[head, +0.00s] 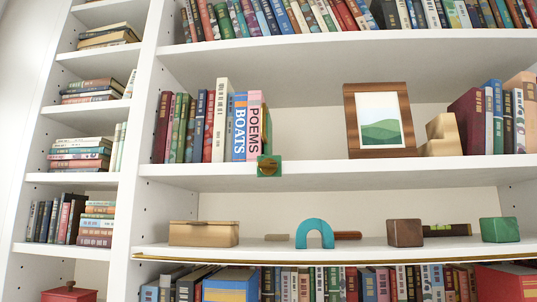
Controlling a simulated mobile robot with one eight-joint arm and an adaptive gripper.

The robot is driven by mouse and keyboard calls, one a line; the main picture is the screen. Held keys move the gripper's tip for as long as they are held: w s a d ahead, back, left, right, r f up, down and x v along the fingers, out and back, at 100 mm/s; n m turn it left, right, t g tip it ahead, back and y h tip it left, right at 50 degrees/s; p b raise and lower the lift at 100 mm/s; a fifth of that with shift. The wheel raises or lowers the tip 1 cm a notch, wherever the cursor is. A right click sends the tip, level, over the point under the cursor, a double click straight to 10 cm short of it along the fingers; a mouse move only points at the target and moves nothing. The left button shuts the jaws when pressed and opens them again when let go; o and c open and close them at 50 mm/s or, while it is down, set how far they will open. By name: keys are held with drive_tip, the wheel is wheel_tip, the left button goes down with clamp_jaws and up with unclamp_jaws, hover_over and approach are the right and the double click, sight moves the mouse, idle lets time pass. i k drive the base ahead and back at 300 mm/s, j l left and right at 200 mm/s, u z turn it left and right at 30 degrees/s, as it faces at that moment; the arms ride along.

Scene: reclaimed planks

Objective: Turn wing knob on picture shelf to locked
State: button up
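The picture shelf (335,175) is a white bookcase board in the upper middle of the head view. A framed picture (380,133) of green hills in a brown wooden frame stands on it. A small green plate with a brownish knob (269,167) sits on the shelf's front edge, below the pink "POEMS" book (253,125). The knob is too small here to tell which way its wings point or whether any label marks locked. My gripper is not in view.
Books stand left and right of the picture. The shelf below holds a wooden box (204,233), a blue arch (314,234), a brown block (404,233) and a green block (499,229). A narrower bookcase column stands left. The space directly before the knob looks clear.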

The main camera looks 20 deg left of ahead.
sight(268, 167)
drive_tip(key=u, duration=1.25)
